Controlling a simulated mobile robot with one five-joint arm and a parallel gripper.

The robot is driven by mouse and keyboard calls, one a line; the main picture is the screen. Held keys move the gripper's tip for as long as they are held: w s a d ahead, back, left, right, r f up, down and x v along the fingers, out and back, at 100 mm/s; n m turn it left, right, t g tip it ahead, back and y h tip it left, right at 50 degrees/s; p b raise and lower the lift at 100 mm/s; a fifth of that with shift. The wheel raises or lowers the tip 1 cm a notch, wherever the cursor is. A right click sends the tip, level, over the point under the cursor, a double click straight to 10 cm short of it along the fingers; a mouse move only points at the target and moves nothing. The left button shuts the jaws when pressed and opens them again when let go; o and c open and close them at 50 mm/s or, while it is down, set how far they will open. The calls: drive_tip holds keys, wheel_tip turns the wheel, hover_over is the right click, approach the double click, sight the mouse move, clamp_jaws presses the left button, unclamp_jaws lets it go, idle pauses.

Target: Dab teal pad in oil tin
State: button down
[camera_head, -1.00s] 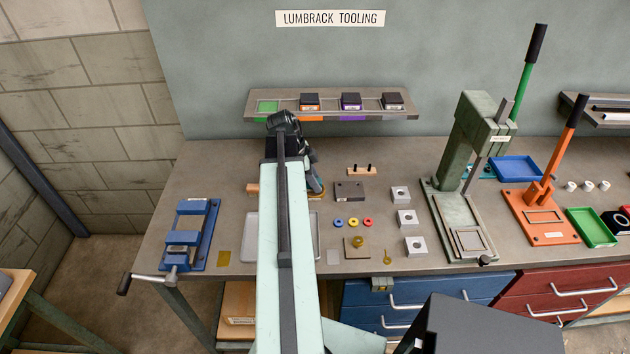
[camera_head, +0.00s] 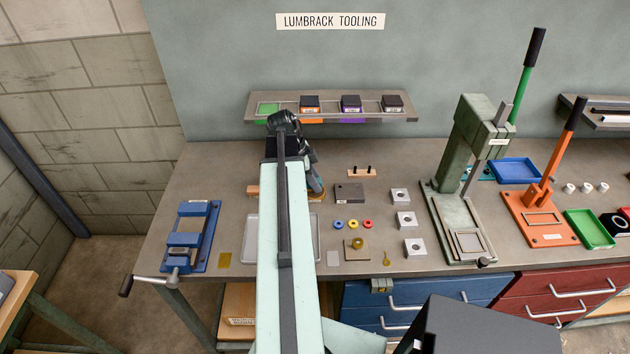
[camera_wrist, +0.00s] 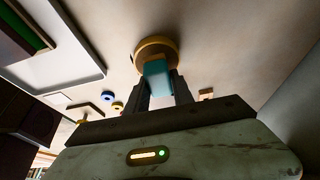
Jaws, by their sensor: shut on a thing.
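My gripper (camera_wrist: 160,92) is shut on the teal pad (camera_wrist: 157,76), which shows between the two dark fingers in the wrist view. The round yellow-brown oil tin (camera_wrist: 156,46) is just beyond the pad, and the pad overlaps its rim in that view. I cannot tell whether the pad touches the oil inside. In the head view my gripper (camera_head: 315,186) points down at the bench behind the pale tray, and my arm hides much of this spot.
A pale tray (camera_head: 251,238) lies partly under my arm. A dark block (camera_head: 349,193), a small wooden pin rack (camera_head: 362,172) and several rings and white blocks lie to the right. A blue vise (camera_head: 191,235) is at the left. A shelf (camera_head: 409,115) runs behind.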

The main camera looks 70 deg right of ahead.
drive_tip(key=shift+r+p, duration=2.7)
drive_tip(key=shift+r, duration=0.4)
drive_tip(key=shift+f, duration=0.1)
